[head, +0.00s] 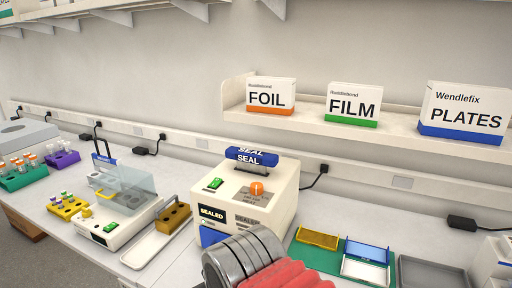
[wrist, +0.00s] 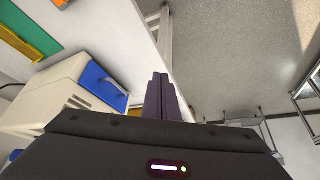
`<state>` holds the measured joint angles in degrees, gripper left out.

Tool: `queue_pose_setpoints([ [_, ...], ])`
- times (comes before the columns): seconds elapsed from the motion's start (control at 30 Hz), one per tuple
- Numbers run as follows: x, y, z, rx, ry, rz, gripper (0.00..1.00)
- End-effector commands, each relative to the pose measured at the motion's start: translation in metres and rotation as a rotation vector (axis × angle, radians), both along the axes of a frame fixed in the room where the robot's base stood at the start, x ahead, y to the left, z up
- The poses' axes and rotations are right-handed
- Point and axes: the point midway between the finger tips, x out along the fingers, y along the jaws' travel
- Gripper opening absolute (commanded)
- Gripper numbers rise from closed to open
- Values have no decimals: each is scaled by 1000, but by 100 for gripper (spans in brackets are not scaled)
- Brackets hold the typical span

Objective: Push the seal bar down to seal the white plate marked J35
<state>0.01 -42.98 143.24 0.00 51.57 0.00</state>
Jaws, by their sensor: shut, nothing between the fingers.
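The cream sealer (head: 275,200) stands on the bench in the middle of the head view. Its blue seal bar (head: 250,158), marked SEAL, is above the top at the back. A front panel reading SEALED (head: 212,213) looks lit. A blue front piece (head: 209,236) is partly hidden by my arm; it also shows in the wrist view (wrist: 103,85). No J35 mark is readable; a white plate (head: 365,271) lies on the green mat. My gripper (wrist: 160,80) is shut and empty, beside the sealer's front and apart from it.
A grey tray (head: 425,274) is at the right. A clear-lidded device (head: 120,205) stands left of the sealer. Boxes sit on the shelf (head: 400,130) above.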

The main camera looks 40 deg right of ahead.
Motion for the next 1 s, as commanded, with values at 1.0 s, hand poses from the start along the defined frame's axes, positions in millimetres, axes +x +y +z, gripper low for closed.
queue_pose_setpoints([
  [1.0, 96, -53, 69, 269, 46, 170, 0],
])
